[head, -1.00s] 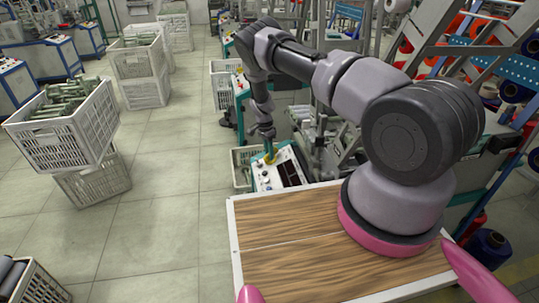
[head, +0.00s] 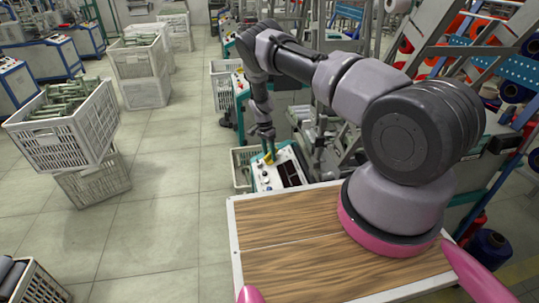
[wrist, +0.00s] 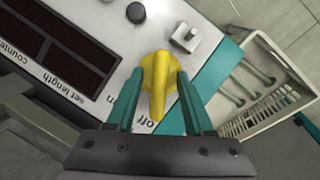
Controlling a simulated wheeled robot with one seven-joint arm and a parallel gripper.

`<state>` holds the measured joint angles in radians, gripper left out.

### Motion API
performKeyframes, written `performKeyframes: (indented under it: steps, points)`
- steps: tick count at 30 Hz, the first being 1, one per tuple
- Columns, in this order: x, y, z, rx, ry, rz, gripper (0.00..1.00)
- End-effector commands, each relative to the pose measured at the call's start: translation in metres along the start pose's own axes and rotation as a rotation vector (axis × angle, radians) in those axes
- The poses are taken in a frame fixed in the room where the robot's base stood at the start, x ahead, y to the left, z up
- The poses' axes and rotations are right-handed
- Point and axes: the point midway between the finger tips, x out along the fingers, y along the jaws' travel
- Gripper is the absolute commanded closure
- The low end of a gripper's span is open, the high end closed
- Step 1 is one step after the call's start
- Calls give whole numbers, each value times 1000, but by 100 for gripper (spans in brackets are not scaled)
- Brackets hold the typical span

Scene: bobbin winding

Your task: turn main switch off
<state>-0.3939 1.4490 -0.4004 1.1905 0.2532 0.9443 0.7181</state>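The main switch is a yellow rotary knob (wrist: 158,72) on the white face of a machine's control panel (head: 266,178). In the wrist view its narrow handle points toward the bottom of the picture, near the printed word "off". The "on" label is partly hidden by a finger. My gripper (wrist: 159,80) has its two teal fingers on either side of the knob, with gaps beside the handle. I cannot tell whether a fingertip touches the knob's wider base. In the head view my gripper (head: 268,153) is small at the panel, and the switch is mostly hidden.
The panel also has a grey switch (wrist: 186,38), a black button (wrist: 136,12) and dark displays (wrist: 60,45). A crate (wrist: 270,85) with teal bobbins stands beside the panel. Stacked crates (head: 65,140) stand on the left, with open floor between.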

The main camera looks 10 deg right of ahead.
Motion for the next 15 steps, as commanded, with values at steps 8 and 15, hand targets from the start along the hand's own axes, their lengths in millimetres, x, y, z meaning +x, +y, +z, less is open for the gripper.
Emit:
performKeyframes:
  steps: [8, 15]
  points:
    - [-20, -1, 0, 1, 0, -3, 48]
    - [-68, -1, 0, 0, -1, -3, 48]
